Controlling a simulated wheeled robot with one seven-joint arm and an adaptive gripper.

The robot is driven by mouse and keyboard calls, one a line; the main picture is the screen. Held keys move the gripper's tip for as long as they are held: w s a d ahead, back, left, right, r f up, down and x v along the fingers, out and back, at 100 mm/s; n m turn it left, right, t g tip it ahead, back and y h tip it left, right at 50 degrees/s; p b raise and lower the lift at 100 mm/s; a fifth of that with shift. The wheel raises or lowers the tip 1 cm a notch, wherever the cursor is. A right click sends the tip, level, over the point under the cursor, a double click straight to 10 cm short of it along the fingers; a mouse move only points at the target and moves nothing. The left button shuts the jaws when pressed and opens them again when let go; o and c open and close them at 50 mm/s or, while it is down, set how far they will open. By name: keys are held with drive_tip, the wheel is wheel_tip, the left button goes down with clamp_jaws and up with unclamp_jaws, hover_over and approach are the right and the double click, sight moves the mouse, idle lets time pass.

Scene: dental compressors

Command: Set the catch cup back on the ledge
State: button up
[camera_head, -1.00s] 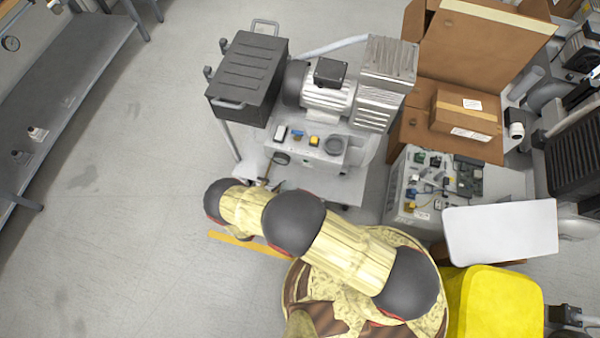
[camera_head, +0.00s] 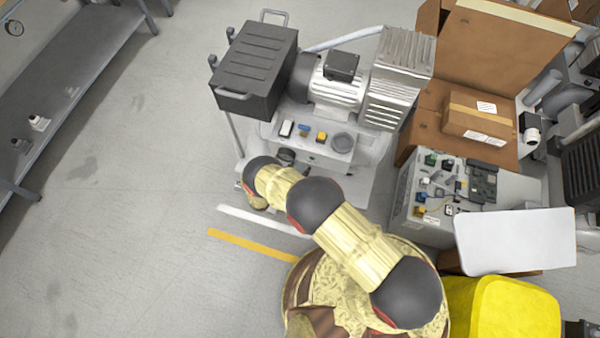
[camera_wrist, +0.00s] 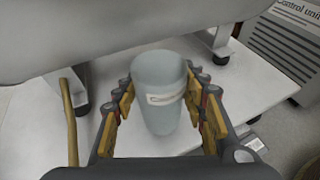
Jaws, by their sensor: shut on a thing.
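The catch cup (camera_wrist: 160,120) is a pale grey-blue, translucent cylinder with a light label mark on its side. It stands roughly upright between the yellow-padded fingers of my gripper (camera_wrist: 161,84) in the wrist view, and the gripper is shut on it. A white flat ledge (camera_wrist: 225,95) lies below and behind the cup. I cannot tell whether the cup's base touches it. In the head view my arm hides the cup and most of the gripper, beside the front left of the compressor stand.
A large grey body (camera_wrist: 130,30) with dark feet overhangs the ledge close behind the cup. A yellow rod (camera_wrist: 69,120) stands at the left. The control unit (camera_wrist: 285,45) is at the right. In the head view the compressor (camera_head: 338,85) is beyond my arm; open floor (camera_head: 130,230) lies left.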

drive_tip(key=shift+f+b, duration=0.5)
drive_tip(key=shift+f, duration=1.05)
drive_tip(key=shift+f, duration=0.2)
drive_tip(key=o, duration=1.1)
drive_tip(key=shift+o, duration=0.2)
drive_tip(key=shift+r, duration=0.1)
drive_tip(key=shift+s+a+r, duration=0.1)
drive_tip(key=shift+r, duration=0.05)
drive_tip(key=p+v, duration=0.3)
drive_tip(key=v, duration=0.8)
drive_tip(key=shift+s+a+r, duration=0.2)
drive_tip(key=shift+r, duration=0.05)
drive_tip(key=shift+f, duration=0.1)
